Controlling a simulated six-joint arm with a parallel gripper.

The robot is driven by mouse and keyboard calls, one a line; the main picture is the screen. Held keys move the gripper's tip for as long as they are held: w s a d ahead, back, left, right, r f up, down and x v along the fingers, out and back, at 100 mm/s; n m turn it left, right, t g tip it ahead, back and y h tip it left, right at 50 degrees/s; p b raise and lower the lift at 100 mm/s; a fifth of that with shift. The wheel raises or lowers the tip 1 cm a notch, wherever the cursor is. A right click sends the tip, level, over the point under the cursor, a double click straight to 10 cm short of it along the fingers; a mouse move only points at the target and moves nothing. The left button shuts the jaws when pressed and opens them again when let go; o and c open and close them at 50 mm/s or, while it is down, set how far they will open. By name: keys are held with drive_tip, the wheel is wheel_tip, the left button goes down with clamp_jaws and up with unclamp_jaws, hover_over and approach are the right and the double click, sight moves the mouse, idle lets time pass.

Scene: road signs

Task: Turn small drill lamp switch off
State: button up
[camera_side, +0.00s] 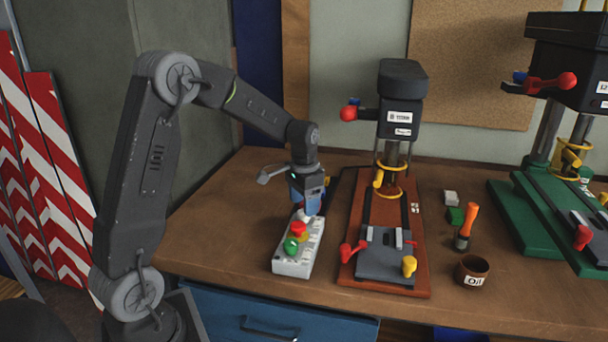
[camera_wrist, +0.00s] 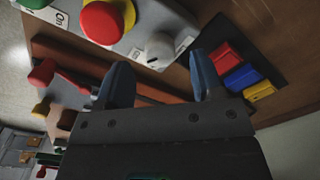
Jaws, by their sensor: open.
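A grey control box (camera_side: 291,264) lies on the bench to the left of the small drill (camera_side: 402,88). It carries a green button (camera_side: 291,245), a red button on yellow (camera_side: 299,229) and, at the far end, a white rotary knob. The knob (camera_wrist: 160,48) shows in the wrist view with small labels beside it, too blurred to read. I take it for the lamp switch, but cannot confirm this. My gripper (camera_side: 308,207) is above the box's far end, pointing down. In the wrist view its blue fingers (camera_wrist: 159,62) are open, with the knob just beyond the gap between them.
The small drill's red-brown base (camera_side: 384,279) stands close to the right of the box.

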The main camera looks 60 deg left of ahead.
wheel_tip(320, 180, up, 11)
drive_tip(key=shift+r, duration=0.15)
idle(0.4)
drive_tip(key=s+d+r+t, duration=0.3)
drive_tip(key=s+d+r, duration=0.1)
drive_tip(key=s+d, duration=0.65)
drive_tip(key=s+d+f+t, duration=0.2)
drive_tip(key=s+d+f, duration=0.1)
drive_tip(key=s+d, duration=0.4)
drive_tip(key=shift+s+f+t, duration=0.15)
drive_tip(key=shift+s+t, duration=0.15)
drive_tip(key=shift+s, duration=0.9)
drive_tip(key=shift+d, duration=0.1)
